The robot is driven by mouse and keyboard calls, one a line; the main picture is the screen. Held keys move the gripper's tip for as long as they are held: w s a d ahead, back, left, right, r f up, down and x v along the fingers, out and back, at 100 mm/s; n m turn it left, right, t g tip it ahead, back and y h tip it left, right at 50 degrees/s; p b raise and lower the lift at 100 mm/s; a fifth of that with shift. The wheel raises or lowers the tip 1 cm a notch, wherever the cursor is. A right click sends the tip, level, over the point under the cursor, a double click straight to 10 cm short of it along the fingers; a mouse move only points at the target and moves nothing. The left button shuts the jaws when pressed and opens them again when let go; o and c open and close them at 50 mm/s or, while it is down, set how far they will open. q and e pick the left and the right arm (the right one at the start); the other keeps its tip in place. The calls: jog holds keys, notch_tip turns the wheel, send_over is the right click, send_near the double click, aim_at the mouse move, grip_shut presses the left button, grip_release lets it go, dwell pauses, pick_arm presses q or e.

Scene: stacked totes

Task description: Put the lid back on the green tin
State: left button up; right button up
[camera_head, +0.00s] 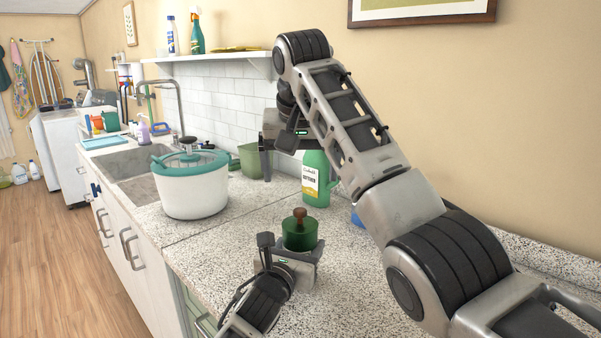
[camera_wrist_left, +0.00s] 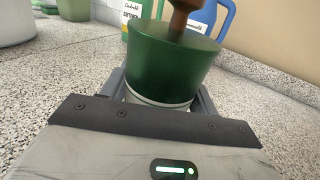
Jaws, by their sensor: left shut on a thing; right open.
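The green tin (camera_head: 300,238) stands upright on the speckled counter, with a brown wooden knob (camera_head: 300,214) rising from its top. In the left wrist view the tin (camera_wrist_left: 168,68) shows a dark green body above a pale band. I cannot tell where the lid meets the tin, or whether it is fully seated. My left gripper (camera_head: 290,262) is shut on the tin low down, one finger on each side; its fingers also show in the left wrist view (camera_wrist_left: 160,98). My right gripper (camera_head: 279,155) is open, above and behind the tin, with no object visible in it.
A green detergent bottle (camera_head: 316,180) stands behind the tin, partly hidden by my right arm. A white pot with a teal lid (camera_head: 190,183) stands left, near the sink (camera_head: 138,188). A green container (camera_head: 251,161) is at the wall, under a shelf (camera_head: 225,57). Counter between pot and tin is clear.

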pick_arm(q)
jog(key=o, duration=1.5)
jog(key=shift+c, duration=0.2)
jog(key=shift+s, duration=0.1)
jog(key=v, duration=1.5)
jog(key=shift+s+a, duration=0.2)
jog(key=shift+s, duration=0.15)
